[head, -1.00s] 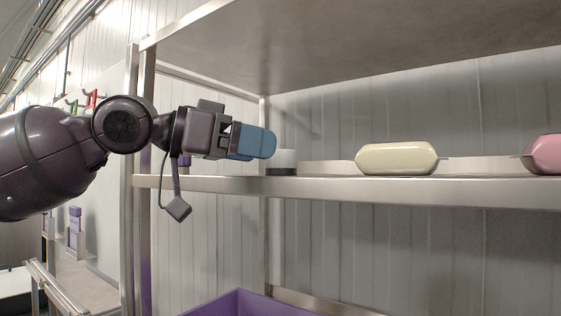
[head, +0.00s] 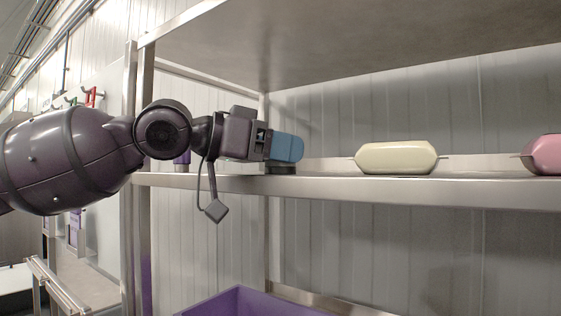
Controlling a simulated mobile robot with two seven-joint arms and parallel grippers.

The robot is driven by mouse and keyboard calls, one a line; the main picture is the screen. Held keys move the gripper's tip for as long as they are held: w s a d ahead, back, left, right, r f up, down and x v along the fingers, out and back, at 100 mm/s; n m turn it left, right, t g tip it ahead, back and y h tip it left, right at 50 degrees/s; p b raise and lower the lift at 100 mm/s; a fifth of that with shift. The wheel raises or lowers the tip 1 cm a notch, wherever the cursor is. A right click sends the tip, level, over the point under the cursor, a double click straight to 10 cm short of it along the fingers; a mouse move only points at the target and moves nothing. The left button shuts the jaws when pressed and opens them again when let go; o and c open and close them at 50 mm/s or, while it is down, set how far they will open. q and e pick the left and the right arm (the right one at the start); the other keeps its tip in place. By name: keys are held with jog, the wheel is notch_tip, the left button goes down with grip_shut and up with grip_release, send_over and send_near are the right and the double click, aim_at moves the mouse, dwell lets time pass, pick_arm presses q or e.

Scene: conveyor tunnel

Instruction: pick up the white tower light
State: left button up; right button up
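The white tower light stands on the metal shelf (head: 450,190), mostly hidden behind my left gripper (head: 286,148). Only its dark base (head: 283,169) shows below the blue fingers. The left gripper reaches in from the left at the light's height, with its blue fingers in front of or around the light. I see the fingers from the side, so I cannot tell whether they are open or touching it. My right gripper is not in view.
A cream rounded package (head: 396,158) lies on the shelf to the right, and a pink one (head: 545,154) at the right edge. An upper shelf board (head: 350,40) hangs above. A metal post (head: 137,200) stands at left. A purple bin (head: 240,302) is below.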

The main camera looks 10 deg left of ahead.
pick_arm(q)
jog(key=shift+c, duration=0.8)
notch_tip(320, 180, up, 10)
jog(key=shift+p, duration=0.35)
